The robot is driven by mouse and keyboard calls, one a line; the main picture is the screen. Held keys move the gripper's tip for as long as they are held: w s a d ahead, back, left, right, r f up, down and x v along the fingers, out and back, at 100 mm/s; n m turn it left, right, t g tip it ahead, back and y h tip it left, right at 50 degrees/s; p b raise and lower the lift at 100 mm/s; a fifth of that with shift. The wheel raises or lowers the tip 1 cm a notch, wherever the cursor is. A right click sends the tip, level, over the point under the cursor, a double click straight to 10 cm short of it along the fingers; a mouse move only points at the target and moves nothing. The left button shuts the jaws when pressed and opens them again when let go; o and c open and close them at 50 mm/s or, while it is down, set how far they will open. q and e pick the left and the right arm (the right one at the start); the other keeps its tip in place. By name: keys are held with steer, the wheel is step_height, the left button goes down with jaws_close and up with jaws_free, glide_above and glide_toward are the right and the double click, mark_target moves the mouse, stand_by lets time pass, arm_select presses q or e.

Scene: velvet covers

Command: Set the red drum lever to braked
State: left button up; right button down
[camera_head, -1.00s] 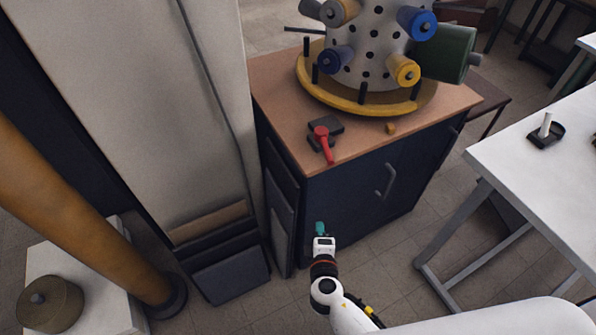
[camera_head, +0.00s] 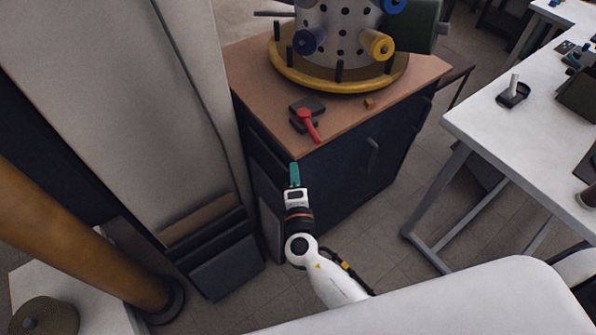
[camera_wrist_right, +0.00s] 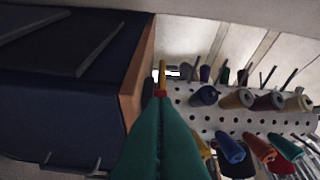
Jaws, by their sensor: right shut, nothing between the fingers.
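The red drum lever (camera_head: 309,126) sits on a black base (camera_head: 307,106) near the front left corner of the wooden cabinet top. Its handle points toward the front edge, slightly right. My right gripper (camera_head: 294,167) has teal fingers that are shut and empty. It is in front of the cabinet, just below and left of the lever, apart from it in the head view. In the right wrist view the closed teal fingers (camera_wrist_right: 162,108) point at a small red patch, perhaps the lever; I cannot tell how near. My left gripper is not in view.
A perforated drum (camera_head: 340,35) with coloured spools stands on a yellow ring (camera_head: 335,87) behind the lever. A tall pale panel (camera_head: 120,110) stands left; a white table (camera_head: 540,140) is right.

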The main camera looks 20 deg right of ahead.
mark_target(311, 127)
steer(key=w, duration=0.4)
steer(key=w+d+p, duration=0.1)
steer(key=w, duration=0.1)
steer(key=shift+r, duration=0.2)
steer(key=d, duration=0.1)
steer(key=d+p, duration=0.1)
steer(key=d, duration=0.1)
steer(key=shift+w+d+r, duration=0.1)
steer(key=shift+w, duration=0.3)
steer(key=shift+d+p, duration=0.3)
steer(key=shift+d, duration=0.25)
steer(key=shift+d, duration=0.1)
